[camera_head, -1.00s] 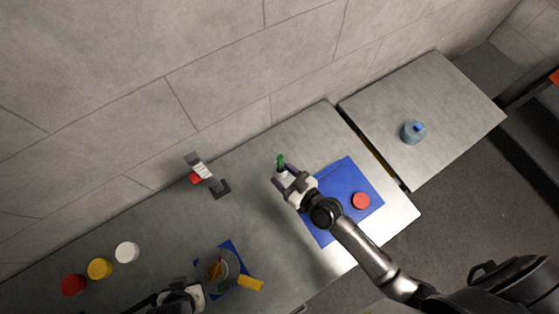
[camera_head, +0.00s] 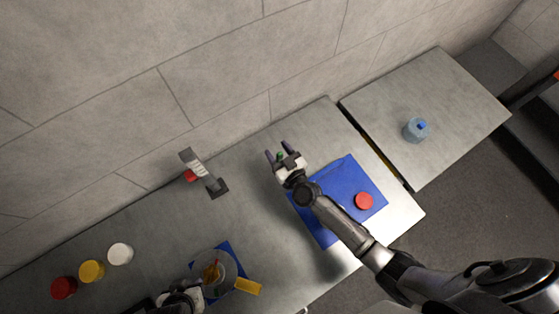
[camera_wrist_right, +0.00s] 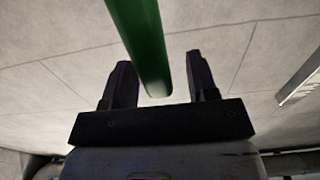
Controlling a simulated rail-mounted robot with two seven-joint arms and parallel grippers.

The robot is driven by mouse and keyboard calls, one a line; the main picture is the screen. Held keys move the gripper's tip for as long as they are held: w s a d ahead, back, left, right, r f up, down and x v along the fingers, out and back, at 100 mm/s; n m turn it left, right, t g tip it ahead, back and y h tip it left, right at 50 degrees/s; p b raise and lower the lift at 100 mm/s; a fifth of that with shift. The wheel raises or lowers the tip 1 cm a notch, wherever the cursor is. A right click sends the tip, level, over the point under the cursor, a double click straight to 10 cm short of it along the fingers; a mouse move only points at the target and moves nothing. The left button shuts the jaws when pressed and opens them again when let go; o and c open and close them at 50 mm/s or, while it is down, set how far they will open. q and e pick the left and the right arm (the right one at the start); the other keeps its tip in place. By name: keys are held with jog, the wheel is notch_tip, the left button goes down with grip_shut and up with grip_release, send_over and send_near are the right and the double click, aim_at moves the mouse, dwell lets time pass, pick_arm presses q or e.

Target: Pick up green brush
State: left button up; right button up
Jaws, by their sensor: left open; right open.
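The green brush (camera_head: 281,155) shows in the head view as a small green spot between the fingers of my right gripper (camera_head: 278,150); the rest of it is hidden. In the right wrist view its green rod-like part (camera_wrist_right: 143,40) comes down from the top edge and ends between the two dark fingers of the right gripper (camera_wrist_right: 160,62). The fingers are apart, with a gap on both sides of the brush. My left gripper (camera_head: 182,292) is at the bottom of the head view, beside a clear container, partly cut off.
The clear container (camera_head: 228,273) with orange-brown contents stands on a blue mat, near a yellow handle (camera_head: 248,287). A red disc (camera_head: 364,201) lies on a larger blue mat (camera_head: 340,179). Red, yellow and white round items are at left. A grey stand (camera_head: 218,188) is near the wall.

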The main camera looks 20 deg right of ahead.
jog(key=shift+w+a, duration=0.1)
jog(key=shift+w, duration=0.25)
jog(key=shift+c, duration=0.4)
grip_shut()
